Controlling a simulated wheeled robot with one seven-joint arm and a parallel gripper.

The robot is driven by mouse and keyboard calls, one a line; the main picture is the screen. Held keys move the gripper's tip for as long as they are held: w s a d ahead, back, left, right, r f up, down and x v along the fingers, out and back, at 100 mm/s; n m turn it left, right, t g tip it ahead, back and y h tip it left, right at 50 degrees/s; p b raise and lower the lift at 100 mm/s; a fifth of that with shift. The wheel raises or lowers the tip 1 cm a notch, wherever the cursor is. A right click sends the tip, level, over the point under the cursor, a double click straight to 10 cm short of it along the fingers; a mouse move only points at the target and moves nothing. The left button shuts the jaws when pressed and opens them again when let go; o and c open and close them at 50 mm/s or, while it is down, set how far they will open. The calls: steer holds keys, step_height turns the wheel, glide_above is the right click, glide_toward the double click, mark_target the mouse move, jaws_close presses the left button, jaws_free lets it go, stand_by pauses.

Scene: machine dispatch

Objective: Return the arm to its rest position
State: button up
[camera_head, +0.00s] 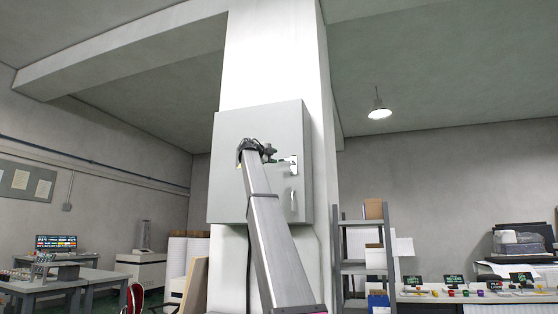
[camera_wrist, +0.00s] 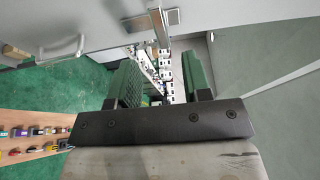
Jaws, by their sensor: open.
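My arm reaches up from the bottom centre of the head view toward a grey wall cabinet (camera_head: 232,195) on a white pillar. My gripper (camera_head: 274,157) is at the cabinet's front, near a metal latch plate (camera_head: 288,163). In the wrist view my gripper (camera_wrist: 160,85) shows two green finger pads set apart, with nothing held between them. A metal latch (camera_wrist: 160,28) is just beyond the fingertips in that view. From these views I cannot tell whether the fingers touch it. A bar handle (camera_head: 293,202) sits below the latch and also shows in the wrist view (camera_wrist: 62,48).
A shelf rack (camera_head: 355,265) stands right of the pillar (camera_head: 270,60). A worktable (camera_head: 470,296) with small coloured items and signs is at the far right. Desks (camera_head: 60,280) with a screen are at the left. Green floor (camera_wrist: 60,85) shows below in the wrist view.

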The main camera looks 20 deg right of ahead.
steer(key=shift+s+a, duration=0.4)
steer(key=shift+a, duration=0.15)
step_height(320, 180, down, 56)
steer(key=w+a+n+g+y, duration=0.25)
steer(key=n+y, duration=0.35)
steer(key=n, duration=0.6)
steer(key=s+a+f+n+g+y, duration=0.15)
steer(key=s+f+n, duration=0.35)
steer(key=f, duration=0.9)
steer(key=s+a+f+n+g+y, duration=0.15)
steer(key=s+f, duration=0.55)
steer(key=f, duration=0.7)
steer(key=s+a+f+n+g+y, duration=0.2)
steer(key=s+f+n, duration=0.3)
steer(key=s+f, duration=1)
steer(key=s+a+f+n+g+y, duration=0.2)
steer(key=s+a+f+n+y, duration=0.2)
steer(key=s+f, duration=1.1)
steer(key=s+n, duration=0.2)
steer(key=s, duration=0.2)
steer(key=shift+a+f, duration=0.35)
steer(key=shift+a, duration=0.05)
